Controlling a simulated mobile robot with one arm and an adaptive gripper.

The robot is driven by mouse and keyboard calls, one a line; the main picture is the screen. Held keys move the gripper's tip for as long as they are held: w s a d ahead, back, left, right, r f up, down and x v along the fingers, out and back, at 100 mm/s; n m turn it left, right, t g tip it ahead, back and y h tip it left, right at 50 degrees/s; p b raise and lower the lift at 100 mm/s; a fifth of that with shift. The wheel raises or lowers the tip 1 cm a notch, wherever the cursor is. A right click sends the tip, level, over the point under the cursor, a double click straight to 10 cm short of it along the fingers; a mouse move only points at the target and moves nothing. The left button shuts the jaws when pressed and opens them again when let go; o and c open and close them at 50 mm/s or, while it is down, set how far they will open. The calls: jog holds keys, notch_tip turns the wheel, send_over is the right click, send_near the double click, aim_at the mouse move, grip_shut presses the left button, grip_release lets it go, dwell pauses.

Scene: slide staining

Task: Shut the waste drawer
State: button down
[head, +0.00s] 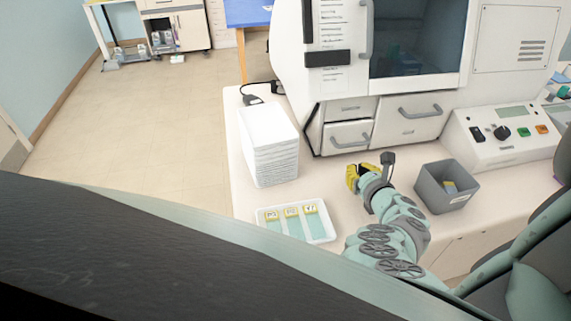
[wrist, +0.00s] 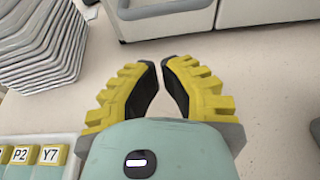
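The white machine's lower left drawer (head: 334,135) has a grey handle (head: 352,142) and its front appears to stand out a little from the machine. No label marks it as the waste drawer. In the wrist view its front (wrist: 150,30) and handle (wrist: 165,9) show at the top, just beyond my fingers. My gripper (head: 352,176) is low over the bench in front of this drawer, apart from it. In the wrist view my yellow-ribbed gripper (wrist: 160,62) has its tips drawn nearly together, with nothing between them.
A white stack (head: 268,150) stands left of the drawers. A tray (head: 328,236) of labelled slides lies in front of it. A grey bin (head: 430,190) stands right of my gripper. A wider closed drawer (head: 410,128) and a control box (head: 490,145) are further right.

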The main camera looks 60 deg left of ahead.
jog(key=shift+v, duration=2.25)
jog(key=shift+s, duration=0.1)
